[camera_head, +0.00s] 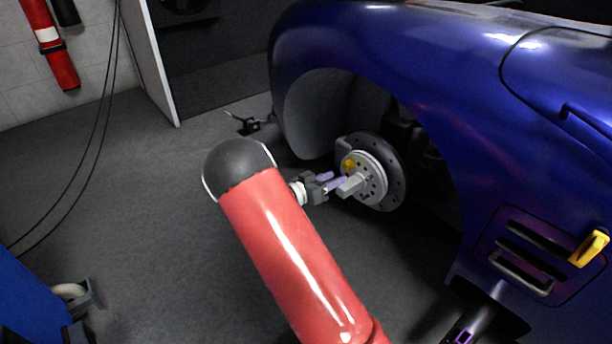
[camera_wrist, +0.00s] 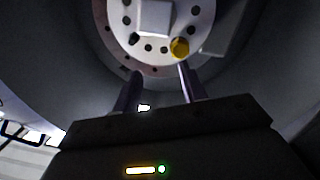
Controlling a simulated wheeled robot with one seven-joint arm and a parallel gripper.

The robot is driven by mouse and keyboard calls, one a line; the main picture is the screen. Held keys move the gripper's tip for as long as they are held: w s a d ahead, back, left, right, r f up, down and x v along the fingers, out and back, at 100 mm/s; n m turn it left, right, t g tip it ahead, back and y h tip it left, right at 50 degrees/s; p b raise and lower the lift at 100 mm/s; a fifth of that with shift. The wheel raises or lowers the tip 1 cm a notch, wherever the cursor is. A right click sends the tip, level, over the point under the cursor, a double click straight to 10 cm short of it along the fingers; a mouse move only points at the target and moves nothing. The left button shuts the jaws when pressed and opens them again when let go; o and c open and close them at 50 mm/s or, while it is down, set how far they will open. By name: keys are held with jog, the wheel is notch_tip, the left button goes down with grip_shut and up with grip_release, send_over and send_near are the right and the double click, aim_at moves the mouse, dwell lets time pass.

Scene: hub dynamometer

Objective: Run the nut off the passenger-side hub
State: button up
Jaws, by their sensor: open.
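The passenger-side hub (camera_head: 374,182) is a pale round plate with a ring of holes, in front of a dark disc inside the blue car's wheel arch. A small yellow round piece, which looks like the nut (camera_head: 348,165), sits on the hub face. It also shows in the wrist view (camera_wrist: 180,47), near the hub's lower rim. A grey square block (camera_head: 351,185) sticks out from the hub's middle. My gripper (camera_head: 336,181) is open and faces the hub. In the wrist view its two purple fingers (camera_wrist: 162,82) stand apart, with the nut just beyond the right one. Contact cannot be told.
The blue fender (camera_head: 420,60) arches over the hub close by. A grey caliper-like block (camera_wrist: 222,28) sits beside the hub. A yellow handle (camera_head: 589,248) is on the car's side. A blue cart (camera_head: 30,305) stands at lower left. The floor left of the car is mostly clear.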

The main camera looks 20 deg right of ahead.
aim_at(345, 167)
jog(key=shift+t, duration=0.7)
jog(key=w+d, duration=0.1)
jog(key=w+d+f, duration=0.1)
jog(key=w+d, duration=0.1)
jog(key=w+d+f, duration=0.1)
jog(key=shift+w+d, duration=0.25)
jog(key=shift+d, duration=0.1)
jog(key=shift+w+d+r+b, duration=0.15)
jog(key=shift+d+b, duration=0.25)
jog(key=shift+w+d+r+b, duration=0.1)
jog(key=shift+w+d+b, duration=0.05)
jog(key=shift+d+b, duration=0.25)
jog(key=shift+c, duration=0.3)
